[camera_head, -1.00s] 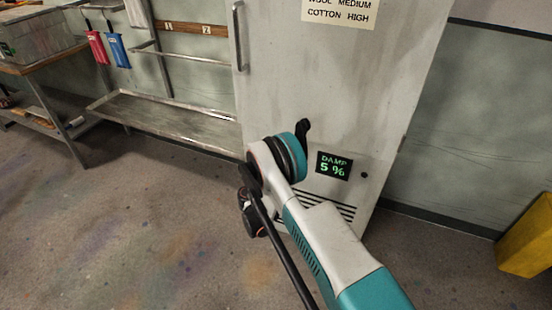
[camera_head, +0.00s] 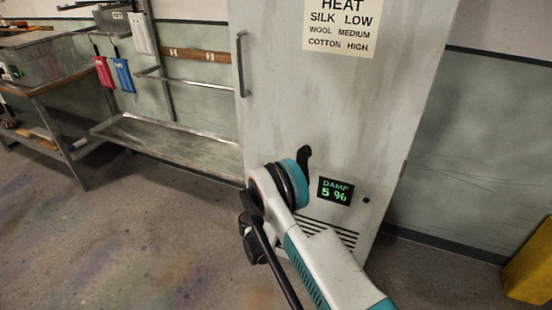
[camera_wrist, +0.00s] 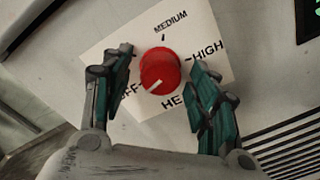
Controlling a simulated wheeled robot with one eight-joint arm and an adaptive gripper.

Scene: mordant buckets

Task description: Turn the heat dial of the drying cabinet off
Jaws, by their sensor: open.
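The red heat dial (camera_wrist: 160,70) sits on a white label plate (camera_wrist: 209,38) on the cabinet front in the wrist view. Its white pointer line slants to the lower left, close to the mark beside the partly covered "OFF" lettering. "MEDIUM" reads above the dial and "HIGH" to its right. My gripper (camera_wrist: 161,61) is open, with one finger on each side of the dial and gaps between. The pale drying cabinet (camera_head: 330,105) stands ahead in the head view. There my arm hides the dial, and a dark finger (camera_head: 304,157) shows beside the wrist.
A heat chart (camera_head: 341,28) is on the cabinet above. A metal rack (camera_head: 170,145) and a workbench (camera_head: 50,80) stand left. A yellow object (camera_head: 530,265) is at the right edge.

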